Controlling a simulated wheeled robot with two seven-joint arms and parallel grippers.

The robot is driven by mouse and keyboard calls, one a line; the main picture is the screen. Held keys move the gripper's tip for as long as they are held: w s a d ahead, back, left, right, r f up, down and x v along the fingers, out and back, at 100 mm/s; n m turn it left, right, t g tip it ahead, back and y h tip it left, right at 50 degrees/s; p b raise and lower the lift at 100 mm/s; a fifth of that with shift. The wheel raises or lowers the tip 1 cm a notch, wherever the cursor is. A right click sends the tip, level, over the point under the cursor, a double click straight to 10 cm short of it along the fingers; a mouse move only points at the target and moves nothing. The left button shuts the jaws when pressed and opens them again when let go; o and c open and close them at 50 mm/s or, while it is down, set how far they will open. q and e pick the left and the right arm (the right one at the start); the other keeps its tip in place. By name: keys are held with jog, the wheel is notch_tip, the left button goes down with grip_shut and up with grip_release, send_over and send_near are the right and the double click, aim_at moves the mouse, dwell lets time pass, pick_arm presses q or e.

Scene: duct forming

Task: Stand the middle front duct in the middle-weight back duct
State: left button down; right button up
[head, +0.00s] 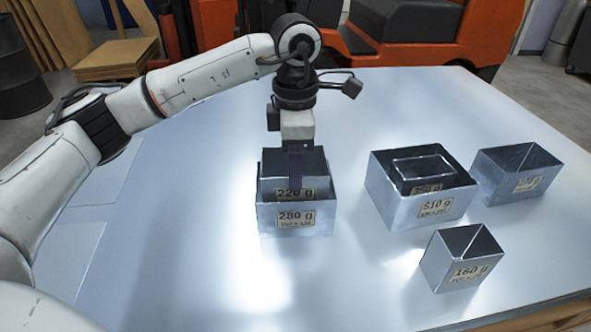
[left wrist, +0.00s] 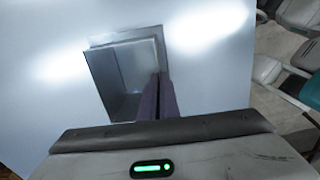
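The duct marked 220 g (head: 290,194) is upright inside the larger duct marked 280 g (head: 297,219), its upper part showing above that rim. It also shows in the left wrist view (left wrist: 126,73). My left gripper (head: 297,160) points down over the pair. Its dark fingers (left wrist: 160,98) are close together at one wall of the 220 g duct and look shut on it. The bottom of the 220 g duct is hidden, so I cannot tell whether it rests on the table. My right gripper is not in view.
To the right, a duct marked 510 g (head: 420,211) has a smaller duct (head: 425,168) inside it. An open duct (head: 519,175) stands behind to the right. A duct marked 160 g (head: 465,270) stands in front. The table's left and front middle are clear.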

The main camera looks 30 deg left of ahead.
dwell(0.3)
pick_arm(q)
jog(key=c, duration=2)
grip_release()
jog(key=shift+r, duration=0.1)
jog(key=shift+o, duration=0.3)
notch_tip(320, 180, up, 7)
jog(key=p, duration=0.5)
